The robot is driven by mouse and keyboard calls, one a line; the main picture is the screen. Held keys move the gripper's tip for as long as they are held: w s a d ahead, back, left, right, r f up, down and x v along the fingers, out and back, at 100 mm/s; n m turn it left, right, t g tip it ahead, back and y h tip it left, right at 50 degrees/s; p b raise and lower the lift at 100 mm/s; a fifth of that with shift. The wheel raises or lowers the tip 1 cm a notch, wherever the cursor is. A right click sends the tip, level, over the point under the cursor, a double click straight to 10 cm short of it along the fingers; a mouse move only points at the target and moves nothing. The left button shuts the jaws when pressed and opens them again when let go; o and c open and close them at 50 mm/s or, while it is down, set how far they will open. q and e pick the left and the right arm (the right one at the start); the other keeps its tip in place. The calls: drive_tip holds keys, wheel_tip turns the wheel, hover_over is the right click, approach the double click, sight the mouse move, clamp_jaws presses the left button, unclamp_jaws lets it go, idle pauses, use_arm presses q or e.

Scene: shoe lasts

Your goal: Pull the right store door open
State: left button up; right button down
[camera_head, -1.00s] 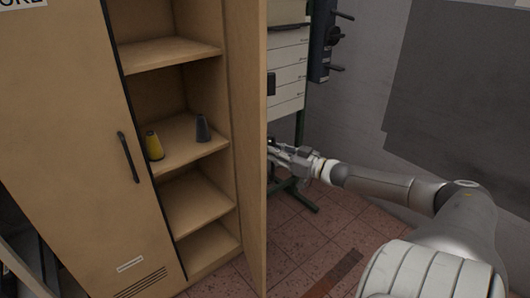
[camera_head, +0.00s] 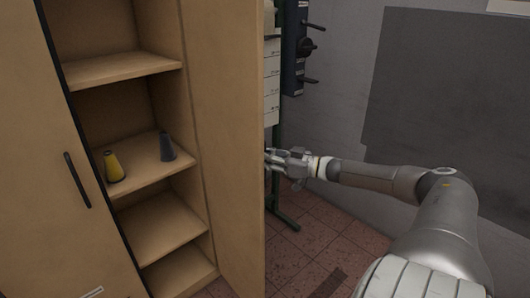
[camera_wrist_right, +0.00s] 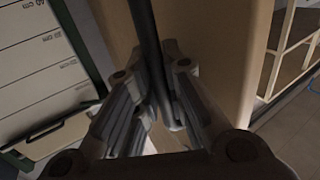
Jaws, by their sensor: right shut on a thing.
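The right store door (camera_head: 232,150) stands swung open on the right side of the wooden cupboard, its edge towards me in the head view. My right gripper (camera_head: 272,158) is at the door's outer face, its fingertips partly hidden by the door edge. In the right wrist view the gripper (camera_wrist_right: 160,115) is shut on the dark vertical door handle (camera_wrist_right: 147,40), with the door's wooden face (camera_wrist_right: 215,50) behind it. The left store door (camera_head: 45,200) is closed, with its own black handle (camera_head: 77,180). My left gripper is not in view.
A drawer unit (camera_head: 271,80) on a green stand and a dark wall-mounted rack (camera_head: 296,48) are behind the door.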

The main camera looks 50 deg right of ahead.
idle(0.4)
drive_tip(key=c, duration=1.5)
unclamp_jaws()
drive_tip(key=shift+w, duration=0.1)
drive_tip(key=shift+s, duration=0.2)
drive_tip(key=shift+v, duration=1.25)
drive_tip(key=shift+s+f, duration=0.1)
